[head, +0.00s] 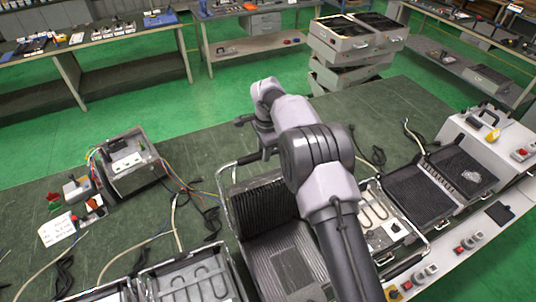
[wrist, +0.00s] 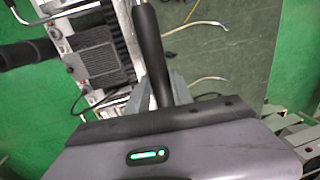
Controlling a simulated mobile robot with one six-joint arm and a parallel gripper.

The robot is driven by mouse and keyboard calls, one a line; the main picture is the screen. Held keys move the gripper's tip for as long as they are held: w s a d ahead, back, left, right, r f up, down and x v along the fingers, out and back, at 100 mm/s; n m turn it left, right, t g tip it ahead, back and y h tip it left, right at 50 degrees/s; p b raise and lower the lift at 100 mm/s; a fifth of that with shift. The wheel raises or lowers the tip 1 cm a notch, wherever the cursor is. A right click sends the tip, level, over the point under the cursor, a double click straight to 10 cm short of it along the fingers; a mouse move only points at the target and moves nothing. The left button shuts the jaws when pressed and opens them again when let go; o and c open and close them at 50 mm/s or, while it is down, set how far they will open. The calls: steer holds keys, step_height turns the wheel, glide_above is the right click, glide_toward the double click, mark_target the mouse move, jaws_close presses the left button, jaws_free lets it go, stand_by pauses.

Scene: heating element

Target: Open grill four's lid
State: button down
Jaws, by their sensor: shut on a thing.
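An open grill with dark ribbed plates stands on the bench in the middle of the head view. Its lid (head: 262,203) stands raised at the back and its lower plate (head: 285,262) lies in front. I cannot read a number on it. A dark handle bar (head: 241,160) runs along the lid's top edge. My gripper (head: 267,148) is at the right part of this bar, partly hidden by my arm. In the wrist view my gripper (wrist: 160,95) is shut around the dark handle bar (wrist: 150,45), with a grey finger on each side.
Another open ribbed grill (head: 420,195) stands at the right, and coiled heating elements (head: 372,208) lie between. A grill with bare coils (head: 190,280) is at the bottom left. A wired box (head: 132,163) and loose cables lie left. The bench's back is mostly clear.

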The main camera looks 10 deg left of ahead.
steer(key=c, duration=1.4)
jaws_free()
steer(key=shift+w, duration=0.1)
steer(key=shift+c, duration=0.2)
steer(key=o, duration=0.3)
steer(key=shift+a, duration=0.1)
steer(key=r, duration=0.5)
steer(key=s+d+r, duration=0.1)
steer(key=r, duration=0.5)
steer(key=r+b, duration=0.1)
steer(key=r, duration=0.5)
steer(key=shift+s+d+r, duration=0.15)
steer(key=shift+s+d, duration=0.05)
steer(key=shift+s, duration=0.2)
